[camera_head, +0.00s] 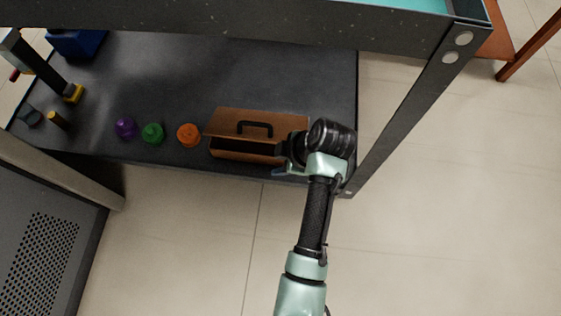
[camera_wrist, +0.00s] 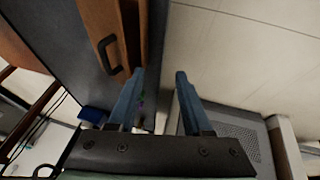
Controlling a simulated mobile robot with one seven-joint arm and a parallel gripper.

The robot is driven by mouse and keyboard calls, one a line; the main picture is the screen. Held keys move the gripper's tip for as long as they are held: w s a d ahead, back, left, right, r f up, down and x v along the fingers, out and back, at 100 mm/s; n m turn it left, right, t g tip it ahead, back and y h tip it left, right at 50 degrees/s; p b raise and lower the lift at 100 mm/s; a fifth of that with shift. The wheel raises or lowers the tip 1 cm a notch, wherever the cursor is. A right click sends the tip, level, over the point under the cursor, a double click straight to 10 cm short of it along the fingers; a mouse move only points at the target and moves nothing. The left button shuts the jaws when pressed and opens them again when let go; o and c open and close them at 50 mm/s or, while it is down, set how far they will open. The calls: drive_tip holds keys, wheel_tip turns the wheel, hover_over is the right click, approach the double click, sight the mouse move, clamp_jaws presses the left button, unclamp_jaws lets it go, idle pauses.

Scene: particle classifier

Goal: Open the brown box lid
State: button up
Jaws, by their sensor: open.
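The brown box (camera_head: 235,155) sits at the front edge of the dark lower shelf. Its brown lid (camera_head: 222,125) carries a black handle (camera_head: 255,129), and a dark gap shows under the lid's front edge. The lid (camera_wrist: 98,18) and handle (camera_wrist: 108,56) also show in the wrist view, at the upper left. My gripper (camera_head: 281,161) is at the box's front right corner, partly hidden by my wrist. In the wrist view my gripper (camera_wrist: 159,72) is open with nothing between the fingers. The left finger overlaps the box's edge in view; I cannot tell whether it touches.
Purple (camera_head: 125,128), green (camera_head: 152,133) and orange (camera_head: 189,134) objects stand left of the box. A dark table leg (camera_head: 410,105) rises right of it, and the upper tabletop (camera_head: 250,20) hangs above. A perforated grey cabinet (camera_head: 45,250) stands at lower left. The floor in front is clear.

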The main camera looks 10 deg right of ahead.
drive_tip(key=shift+c, duration=1)
drive_tip(key=d+f+h, duration=0.1)
drive_tip(key=d+f+h+b, duration=0.1)
drive_tip(key=f, duration=0.1)
drive_tip(key=f+h+b, duration=0.1)
drive_tip(key=f, duration=0.1)
drive_tip(key=shift+s+d+f+n, duration=0.2)
drive_tip(key=shift+s+d+n, duration=0.15)
drive_tip(key=shift+d+n, duration=0.05)
clamp_jaws()
drive_tip(key=n+t+h+b, duration=0.5)
drive_tip(key=n+t+b, duration=0.45)
drive_tip(key=n, duration=0.75)
approach(254, 138)
drive_tip(key=shift+t, duration=0.85)
drive_tip(key=b+x, duration=0.1)
drive_tip(key=x, duration=0.1)
drive_tip(key=b+x, duration=0.1)
drive_tip(key=x, duration=0.2)
drive_tip(key=b+x, duration=0.1)
drive_tip(key=x, duration=0.2)
drive_tip(key=shift+d+r, duration=0.15)
drive_tip(key=shift+d, duration=0.3)
